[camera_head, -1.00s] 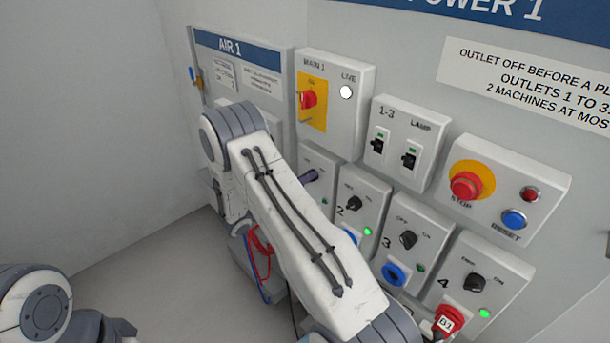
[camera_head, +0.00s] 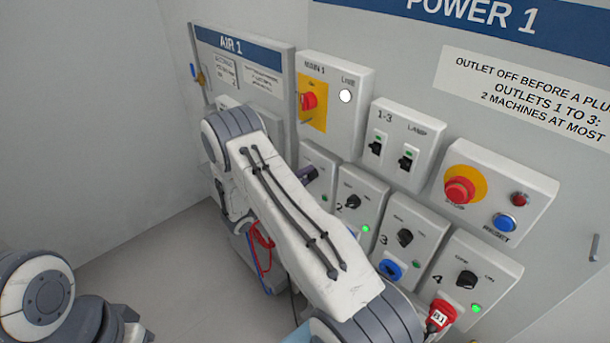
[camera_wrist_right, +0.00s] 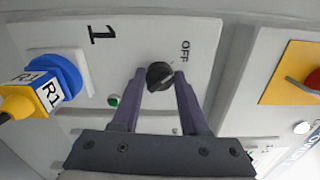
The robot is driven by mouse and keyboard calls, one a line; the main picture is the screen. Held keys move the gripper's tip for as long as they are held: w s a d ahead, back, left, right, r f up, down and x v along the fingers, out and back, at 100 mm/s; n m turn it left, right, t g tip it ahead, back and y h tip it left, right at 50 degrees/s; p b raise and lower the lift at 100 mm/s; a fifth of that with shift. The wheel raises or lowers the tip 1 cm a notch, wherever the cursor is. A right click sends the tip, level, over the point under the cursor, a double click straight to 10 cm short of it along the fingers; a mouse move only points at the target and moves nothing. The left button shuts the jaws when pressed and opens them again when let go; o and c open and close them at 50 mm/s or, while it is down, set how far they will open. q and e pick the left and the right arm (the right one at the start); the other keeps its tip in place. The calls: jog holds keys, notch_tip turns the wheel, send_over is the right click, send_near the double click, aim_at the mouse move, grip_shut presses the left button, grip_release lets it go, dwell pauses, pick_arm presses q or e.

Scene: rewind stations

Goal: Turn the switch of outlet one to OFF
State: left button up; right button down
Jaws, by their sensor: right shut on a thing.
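The switch of outlet one is a dark round knob (camera_wrist_right: 160,75) on a pale box (camera_wrist_right: 195,35) marked 1. The word OFF is printed beside it; which way the knob points is hard to tell. My right gripper (camera_wrist_right: 160,78) is shut on this knob, one purple finger on each side. In the head view, my right arm covers most of outlet one, and a purple finger (camera_head: 307,174) shows at its box. Outlet one's small green lamp (camera_wrist_right: 114,101) looks dull. My left gripper is out of view; part of its arm shows at the lower left.
A blue and yellow plug (camera_wrist_right: 52,82) labelled R1 sits in outlet one. The outlet two switch (camera_head: 353,202) is close to the right, with a lit green lamp (camera_head: 366,229). The yellow main switch plate (camera_head: 313,104) is above. A red STOP button (camera_head: 460,190) is farther right.

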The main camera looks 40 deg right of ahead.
jog(key=shift+n, duration=0.6)
jog(key=shift+c, duration=2.1)
grip_release()
jog(key=shift+a, duration=0.1)
jog(key=a+b, duration=0.4)
jog(key=a, duration=0.6)
jog(key=shift+s+a, duration=0.15)
jog(key=shift+s, duration=0.25)
